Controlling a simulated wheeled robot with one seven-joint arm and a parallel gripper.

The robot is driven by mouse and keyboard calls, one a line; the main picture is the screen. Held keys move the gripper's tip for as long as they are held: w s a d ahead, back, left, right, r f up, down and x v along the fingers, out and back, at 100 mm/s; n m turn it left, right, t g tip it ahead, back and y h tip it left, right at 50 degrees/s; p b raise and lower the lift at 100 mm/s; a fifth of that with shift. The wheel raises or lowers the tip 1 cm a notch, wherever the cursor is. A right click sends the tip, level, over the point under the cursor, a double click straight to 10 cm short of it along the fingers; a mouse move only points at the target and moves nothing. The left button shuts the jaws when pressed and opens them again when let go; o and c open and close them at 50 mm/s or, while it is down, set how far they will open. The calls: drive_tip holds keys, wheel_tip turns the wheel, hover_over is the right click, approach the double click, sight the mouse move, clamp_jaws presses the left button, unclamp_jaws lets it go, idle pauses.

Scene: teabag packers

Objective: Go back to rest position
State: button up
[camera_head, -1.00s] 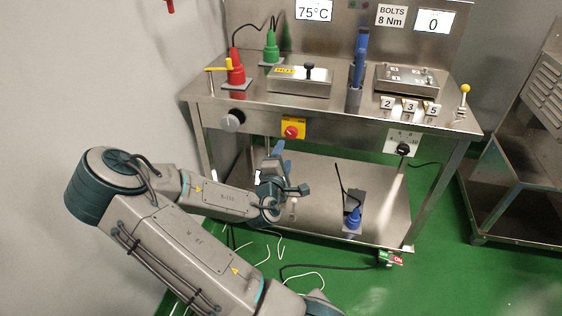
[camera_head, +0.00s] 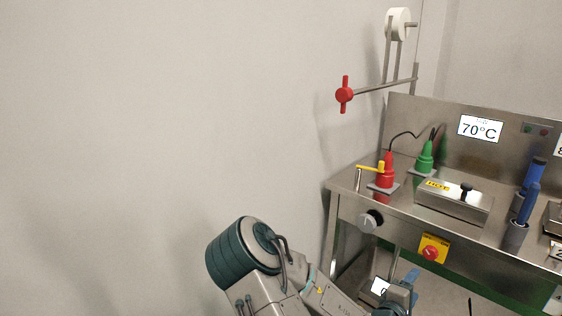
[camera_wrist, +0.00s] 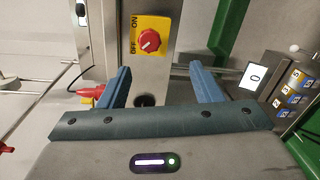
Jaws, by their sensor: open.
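My gripper (camera_wrist: 159,68) is open in the wrist view, with its two blue fingers apart and nothing seen between them. Beyond the fingers is the yellow panel (camera_wrist: 143,22) with a red on/off knob (camera_wrist: 149,41). In the head view my arm enters at the bottom, and the gripper end is low in front of the steel workbench (camera_head: 340,190), mostly cut off by the frame edge. The same yellow panel (camera_head: 428,241) with its red knob is on the bench front, above and right of the arm.
The bench top holds a red bottle-shaped item (camera_head: 387,172), a green one (camera_head: 425,156), a lidded steel box (camera_head: 450,201) and blue tools (camera_head: 526,202). A red-ended rod (camera_head: 344,95) and white roll (camera_head: 397,24) are above. Bare wall fills the left.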

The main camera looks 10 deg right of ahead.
drive_tip(key=s+a+r+m+g+y+p, duration=0.1)
drive_tip(key=a+r+m+g+y+p, duration=0.25)
drive_tip(key=a+y+p, duration=0.35)
drive_tip(key=s+a+r+m+g+y+p, duration=0.1)
drive_tip(key=a+r+m+g+y+p, duration=0.25)
drive_tip(key=a, duration=0.55)
drive_tip(key=s+a+r+m+y+p, duration=0.1)
drive_tip(key=s+a+r+p, duration=0.1)
drive_tip(key=s+r, duration=0.3)
drive_tip(key=s+a+r+m+y+p, duration=0.1)
drive_tip(key=s+a+r+p, duration=0.2)
drive_tip(key=r, duration=0.8)
drive_tip(key=s+a+r+m+g+y+p, duration=0.1)
drive_tip(key=s+a+r+p, duration=0.2)
drive_tip(key=s+r, duration=0.4)
drive_tip(key=shift+p+v, duration=0.55)
drive_tip(key=shift+v, duration=0.25)
